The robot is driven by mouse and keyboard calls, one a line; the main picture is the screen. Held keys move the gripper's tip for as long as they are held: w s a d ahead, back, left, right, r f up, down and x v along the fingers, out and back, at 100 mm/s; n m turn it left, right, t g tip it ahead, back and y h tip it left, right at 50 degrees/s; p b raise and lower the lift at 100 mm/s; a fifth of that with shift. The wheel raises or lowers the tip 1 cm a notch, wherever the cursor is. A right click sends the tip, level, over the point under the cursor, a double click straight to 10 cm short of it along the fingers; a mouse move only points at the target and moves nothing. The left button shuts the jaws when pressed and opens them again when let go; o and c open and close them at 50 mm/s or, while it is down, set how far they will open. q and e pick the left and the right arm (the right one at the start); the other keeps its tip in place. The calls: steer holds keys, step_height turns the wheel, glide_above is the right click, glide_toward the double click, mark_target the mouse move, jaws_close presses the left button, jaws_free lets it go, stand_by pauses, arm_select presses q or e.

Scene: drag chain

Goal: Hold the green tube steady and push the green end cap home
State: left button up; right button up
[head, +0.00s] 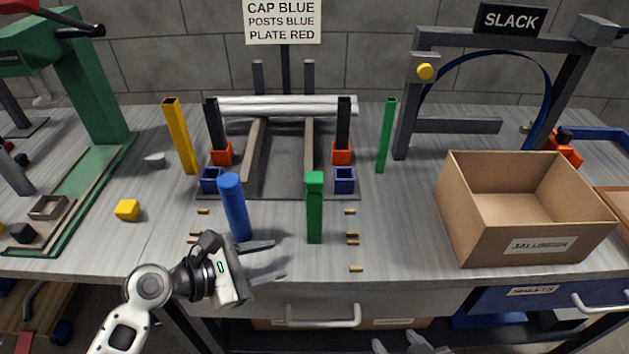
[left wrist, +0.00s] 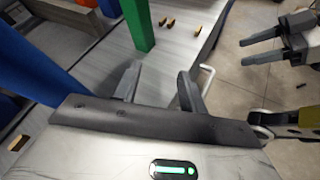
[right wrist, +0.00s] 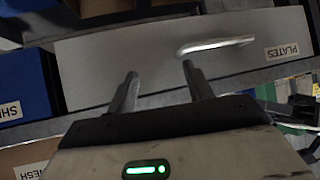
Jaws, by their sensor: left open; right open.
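A green tube (head: 314,222) stands upright near the front of the table, with a slightly wider green end cap (head: 314,182) on its top; whether the cap is fully seated cannot be told. The tube's lower part shows in the left wrist view (left wrist: 138,22). My left gripper (head: 280,260) is open and empty, to the left of and nearer than the tube, its fingers pointing right. My right gripper (head: 396,342) is open and empty below the table's front edge. In the right wrist view, its fingers (right wrist: 160,72) face a drawer front.
A blue post (head: 235,208) stands close left of the green tube. A thinner green post (head: 386,135) and a yellow post (head: 180,136) stand farther back. Small brass pieces (head: 352,238) lie right of the tube. A cardboard box (head: 484,231) is at right. A sign (head: 283,20) stands behind.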

mark_target(310, 229)
arm_select(q)
steer(key=w+n, duration=0.1)
steer(key=w+r+n+h, duration=0.1)
steer(key=n, duration=0.1)
steer(key=shift+w+a+r+t, duration=0.1)
steer(key=shift+a+t, duration=0.1)
steer(key=shift+t, duration=0.2)
steer(key=shift+w+r+n, duration=0.1)
steer(key=shift+w+n, duration=0.15)
steer(key=shift+n, duration=0.25)
steer(key=shift+w+d, duration=0.15)
steer(key=shift+w+d+f+b, duration=0.2)
steer(key=shift+d+b, duration=0.1)
steer(key=shift+b, duration=0.1)
steer(key=b+x, duration=0.2)
steer(key=x, duration=0.3)
steer(key=shift+b, duration=0.4)
steer(key=p+x, duration=0.1)
steer(key=x, duration=0.1)
steer(key=shift+w+d, duration=0.2)
steer(key=shift+d, duration=0.15)
steer(key=shift+w+d+f, duration=0.1)
steer(key=shift+w+d, duration=0.2)
steer(key=shift+d, duration=0.1)
arm_select(e)
steer(key=shift+s+a+f, duration=0.1)
steer(key=shift+a+f, duration=0.1)
steer(key=shift+f, duration=0.4)
arm_select(q)
steer(key=shift+c, duration=0.3)
